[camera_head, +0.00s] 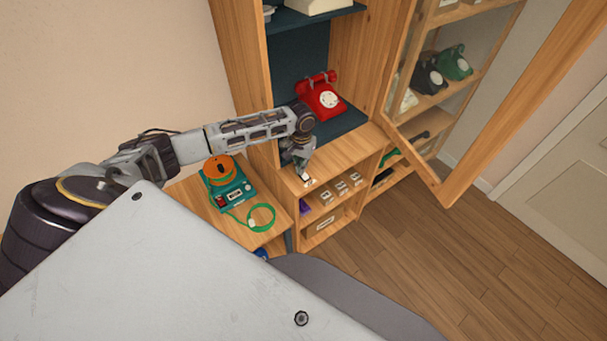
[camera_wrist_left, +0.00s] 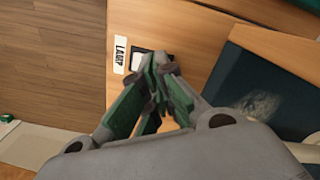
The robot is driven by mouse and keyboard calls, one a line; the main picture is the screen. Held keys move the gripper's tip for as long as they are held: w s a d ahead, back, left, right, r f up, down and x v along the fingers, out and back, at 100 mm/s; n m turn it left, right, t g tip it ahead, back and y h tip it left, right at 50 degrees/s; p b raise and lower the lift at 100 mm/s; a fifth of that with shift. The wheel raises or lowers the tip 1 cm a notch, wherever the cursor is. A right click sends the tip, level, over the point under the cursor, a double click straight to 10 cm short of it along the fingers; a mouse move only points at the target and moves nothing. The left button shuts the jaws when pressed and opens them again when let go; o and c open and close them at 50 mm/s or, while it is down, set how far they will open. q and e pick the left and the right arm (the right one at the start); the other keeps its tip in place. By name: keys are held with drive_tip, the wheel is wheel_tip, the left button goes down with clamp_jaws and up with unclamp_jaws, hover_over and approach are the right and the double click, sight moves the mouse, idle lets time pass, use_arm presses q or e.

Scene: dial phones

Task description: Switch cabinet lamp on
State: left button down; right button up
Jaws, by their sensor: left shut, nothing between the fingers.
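The cabinet (camera_head: 345,150) is a wooden unit with a ledge at its front. A small switch with a white face and dark frame (camera_wrist_left: 140,62) is set in that ledge, beside a white label (camera_wrist_left: 119,55) that seems to read LAMP. The label shows small in the head view (camera_head: 311,183). My left gripper (camera_head: 306,174) is shut and empty, pointing down at the ledge. In the wrist view its fingertips (camera_wrist_left: 157,66) overlap the edge of the switch and hide part of it. I cannot tell whether they touch it. My right gripper is not in view.
A red dial phone (camera_head: 321,98) sits on the dark shelf behind my left gripper. A teal and orange device (camera_head: 228,181) with a green cable (camera_head: 262,217) stands on the lower surface to the left. The glazed door (camera_head: 450,180) stands open at the right.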

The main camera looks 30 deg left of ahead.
use_arm(q)
drive_tip(key=shift+f, duration=0.65)
idle(0.8)
drive_tip(key=shift+s+r, duration=0.1)
drive_tip(key=shift+r+p, duration=2.35)
drive_tip(key=shift+p, duration=0.6)
drive_tip(key=shift+r+p, duration=1.1)
drive_tip(key=shift+p, duration=0.05)
drive_tip(key=shift+d+f, duration=0.1)
